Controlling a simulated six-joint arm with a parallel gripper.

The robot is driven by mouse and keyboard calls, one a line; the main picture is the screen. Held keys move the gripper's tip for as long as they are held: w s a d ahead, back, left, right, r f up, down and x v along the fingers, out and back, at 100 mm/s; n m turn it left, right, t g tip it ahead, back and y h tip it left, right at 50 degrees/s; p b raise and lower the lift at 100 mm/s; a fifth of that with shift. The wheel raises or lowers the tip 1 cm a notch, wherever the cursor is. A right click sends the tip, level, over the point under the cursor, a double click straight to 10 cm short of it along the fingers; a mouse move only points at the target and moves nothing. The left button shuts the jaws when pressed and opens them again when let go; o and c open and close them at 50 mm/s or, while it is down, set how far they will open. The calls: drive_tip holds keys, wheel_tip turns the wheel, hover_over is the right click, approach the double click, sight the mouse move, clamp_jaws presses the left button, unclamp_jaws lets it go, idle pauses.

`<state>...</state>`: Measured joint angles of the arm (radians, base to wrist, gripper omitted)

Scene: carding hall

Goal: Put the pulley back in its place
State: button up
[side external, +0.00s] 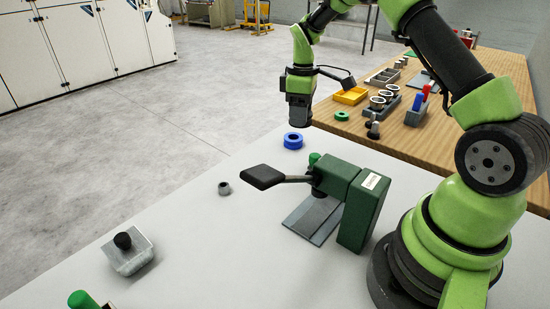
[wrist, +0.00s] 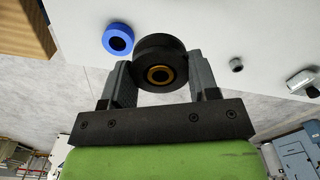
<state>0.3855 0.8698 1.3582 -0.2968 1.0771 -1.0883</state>
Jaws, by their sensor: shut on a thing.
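The black, disc-like pulley with a brass-coloured bore (wrist: 160,50) is between the two fingers of my gripper (wrist: 160,68) in the wrist view. The fingers are shut on its sides. In the side view my gripper (side external: 299,108) points down above the far part of the white table, apart from the tabletop; the dark pulley is hard to tell from the fingers there. A blue ring (side external: 293,141) lies on the table just below my gripper, and it also shows in the wrist view (wrist: 118,39). Which spot is the pulley's place I cannot tell.
A dark green bench device (side external: 362,207) with a black-ended lever (side external: 262,176) stands mid-table. A small grey ring (side external: 224,188) and a metal block with a black knob (side external: 128,252) lie left. The wooden bench (side external: 440,140) holds a yellow bin (side external: 350,96) and a green ring (side external: 342,116).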

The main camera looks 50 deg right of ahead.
hover_over(273, 159)
drive_tip(key=f, duration=0.2)
wheel_tip(273, 159, down, 10)
drive_tip(key=shift+r, duration=0.1)
idle(0.4)
drive_tip(key=o, duration=1.1)
